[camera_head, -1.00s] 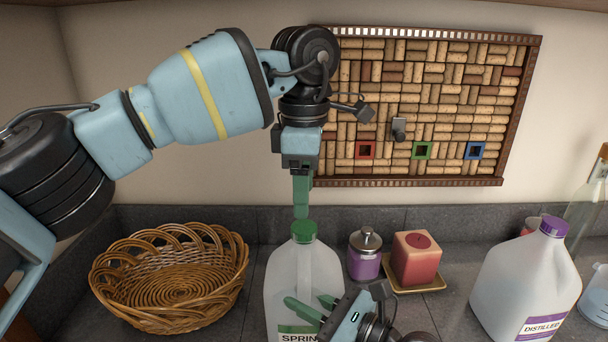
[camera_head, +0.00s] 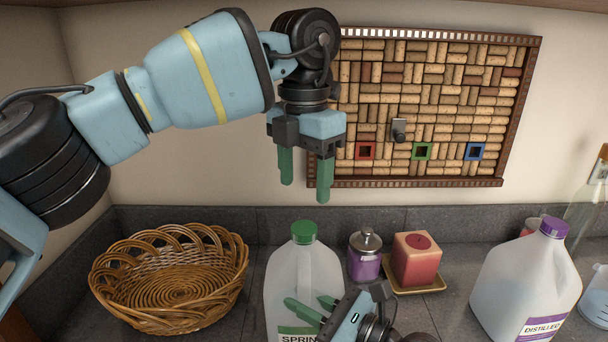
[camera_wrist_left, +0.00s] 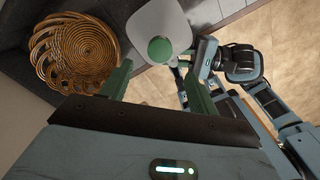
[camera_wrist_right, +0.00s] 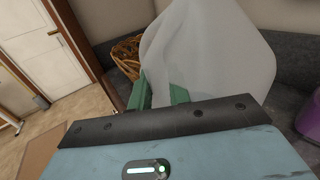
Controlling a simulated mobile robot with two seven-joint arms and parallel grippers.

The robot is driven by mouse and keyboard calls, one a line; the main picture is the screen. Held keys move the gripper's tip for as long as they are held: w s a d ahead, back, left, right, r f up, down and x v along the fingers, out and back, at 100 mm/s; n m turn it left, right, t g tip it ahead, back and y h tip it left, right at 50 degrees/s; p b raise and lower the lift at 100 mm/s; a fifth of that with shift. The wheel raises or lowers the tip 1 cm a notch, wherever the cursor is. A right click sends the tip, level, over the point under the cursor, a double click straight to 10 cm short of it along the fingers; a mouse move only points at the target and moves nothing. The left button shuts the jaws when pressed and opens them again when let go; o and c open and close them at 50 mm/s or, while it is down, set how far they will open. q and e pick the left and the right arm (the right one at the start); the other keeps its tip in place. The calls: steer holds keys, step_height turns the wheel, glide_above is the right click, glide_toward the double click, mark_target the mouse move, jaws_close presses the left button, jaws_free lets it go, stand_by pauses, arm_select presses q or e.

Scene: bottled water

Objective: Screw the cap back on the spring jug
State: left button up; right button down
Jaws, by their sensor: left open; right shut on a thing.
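The spring jug (camera_head: 284,285) stands upright on the counter, a translucent white jug with a green label at its front. Its green cap (camera_head: 303,231) sits on the jug's mouth; the left wrist view shows the cap (camera_wrist_left: 160,50) from above. My left gripper (camera_head: 305,192) is open and empty above the jug and cap, its green fingers pointing down, apart from the cap. My right gripper (camera_head: 312,306) is shut on the jug at its front right side. The jug (camera_wrist_right: 215,50) fills much of the right wrist view. Whether the cap is tight cannot be told.
A wicker basket (camera_head: 232,262) stands left of the jug. A purple jar (camera_head: 364,265) and a red candle (camera_head: 415,262) on a dish stand to the right. A distilled jug (camera_head: 520,275) with a purple cap is farther right. A cork board (camera_head: 440,100) hangs behind.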

mark_target(304, 227)
arm_select(q)
steer(key=shift+f, duration=4.05)
steer(key=c, duration=1.1)
steer(key=o, duration=1.2)
steer(key=shift+r, duration=0.15)
step_height(304, 227, up, 12)
